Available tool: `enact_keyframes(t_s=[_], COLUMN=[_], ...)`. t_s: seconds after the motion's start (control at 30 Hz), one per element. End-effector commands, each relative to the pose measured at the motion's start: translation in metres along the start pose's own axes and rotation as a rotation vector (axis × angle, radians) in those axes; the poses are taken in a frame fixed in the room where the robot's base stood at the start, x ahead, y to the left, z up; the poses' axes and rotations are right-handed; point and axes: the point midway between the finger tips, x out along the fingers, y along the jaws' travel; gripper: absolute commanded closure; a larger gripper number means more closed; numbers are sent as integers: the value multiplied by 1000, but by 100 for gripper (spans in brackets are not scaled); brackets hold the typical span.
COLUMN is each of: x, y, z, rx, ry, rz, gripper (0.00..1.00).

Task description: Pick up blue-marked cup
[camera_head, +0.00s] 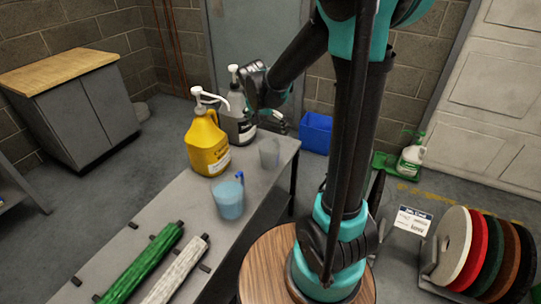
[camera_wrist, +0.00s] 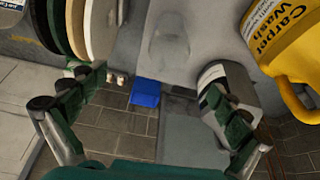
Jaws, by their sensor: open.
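A translucent bluish cup (camera_head: 228,201) stands upright on the grey bench (camera_head: 180,212), with a small dark-blue piece at its right rim. A second, clear greyish cup (camera_head: 269,153) stands farther back near the bench's right edge. A faint clear cup (camera_wrist: 174,42) shows at the top middle of the wrist view; the bluish one is not seen there. My gripper (camera_head: 266,115) is above the bench's far end, by the grey bottle and above the clear cup. In the wrist view its fingers (camera_wrist: 158,86) are spread apart with nothing between them.
A yellow pump jug (camera_head: 207,145) and a grey pump bottle (camera_head: 236,120) stand behind the cups. Green (camera_head: 146,262) and whitish (camera_head: 178,270) rollers lie on the near bench. A blue bin (camera_head: 316,132) is on the floor. Round pads (camera_head: 455,240) stand in a rack at right.

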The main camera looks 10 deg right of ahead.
Motion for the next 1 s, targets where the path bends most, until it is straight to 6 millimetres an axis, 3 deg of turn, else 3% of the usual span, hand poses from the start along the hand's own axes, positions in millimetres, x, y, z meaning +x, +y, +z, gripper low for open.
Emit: enact_keyframes(t_s=[0.1, 0.2, 0.8, 1.0], x=[3, 7, 100, 121], y=[-19, -25, -23, -23], z=[-8, -11, -13, -14], rx=[42, 61, 65, 64], ry=[12, 16, 17, 17], rz=[14, 19, 19, 18], gripper=[0, 0, 0, 0])
